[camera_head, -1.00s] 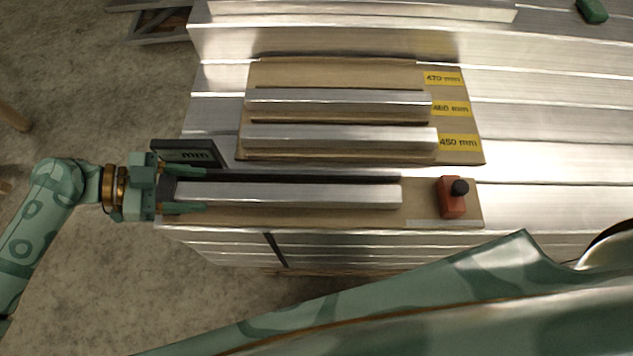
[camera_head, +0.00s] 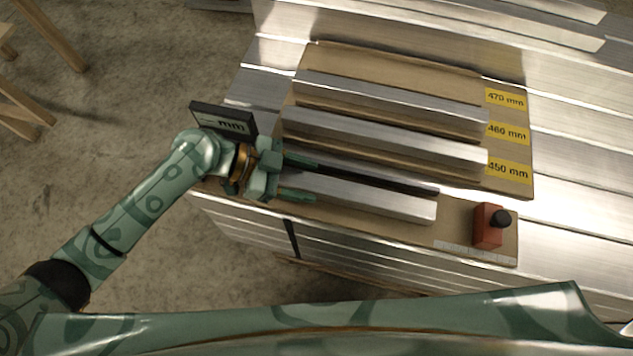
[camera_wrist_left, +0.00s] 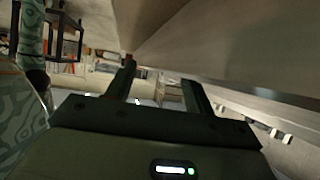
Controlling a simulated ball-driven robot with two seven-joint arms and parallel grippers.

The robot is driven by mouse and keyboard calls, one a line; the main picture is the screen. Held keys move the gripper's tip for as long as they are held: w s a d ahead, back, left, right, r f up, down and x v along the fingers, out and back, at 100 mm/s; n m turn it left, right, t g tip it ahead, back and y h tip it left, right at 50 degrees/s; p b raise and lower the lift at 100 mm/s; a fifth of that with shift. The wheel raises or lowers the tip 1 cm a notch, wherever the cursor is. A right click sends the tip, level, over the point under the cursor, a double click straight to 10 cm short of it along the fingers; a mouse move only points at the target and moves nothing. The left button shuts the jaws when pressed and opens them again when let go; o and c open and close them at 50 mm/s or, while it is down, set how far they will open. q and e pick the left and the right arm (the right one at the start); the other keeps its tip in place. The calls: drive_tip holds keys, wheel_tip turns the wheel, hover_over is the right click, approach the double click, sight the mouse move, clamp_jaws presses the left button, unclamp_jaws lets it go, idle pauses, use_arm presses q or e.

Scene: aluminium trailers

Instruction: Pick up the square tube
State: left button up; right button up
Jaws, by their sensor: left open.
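A silver square tube (camera_head: 370,197) lies on the front strip of the measuring board, along a black rail (camera_head: 395,184). My left gripper (camera_head: 315,181) is open at the left part of this tube. In the head view its fingers show on either side of the tube, and the gripper hides the tube's left end. I cannot tell how high the fingers are above it. The wrist view shows the two fingers (camera_wrist_left: 158,86) apart with no tube visible between them. My right gripper is not in view.
Two more tubes lie on the board behind, beside the 460 mm (camera_head: 508,133) and 450 mm (camera_head: 508,171) labels; the 470 mm (camera_head: 506,98) row looks bare. A dark display (camera_head: 222,119) stands at the left, a red block with a black knob (camera_head: 488,227) at the right.

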use_arm(q)
drive_tip(key=shift+x, duration=0.75)
clamp_jaws()
drive_tip(key=shift+r, duration=0.1)
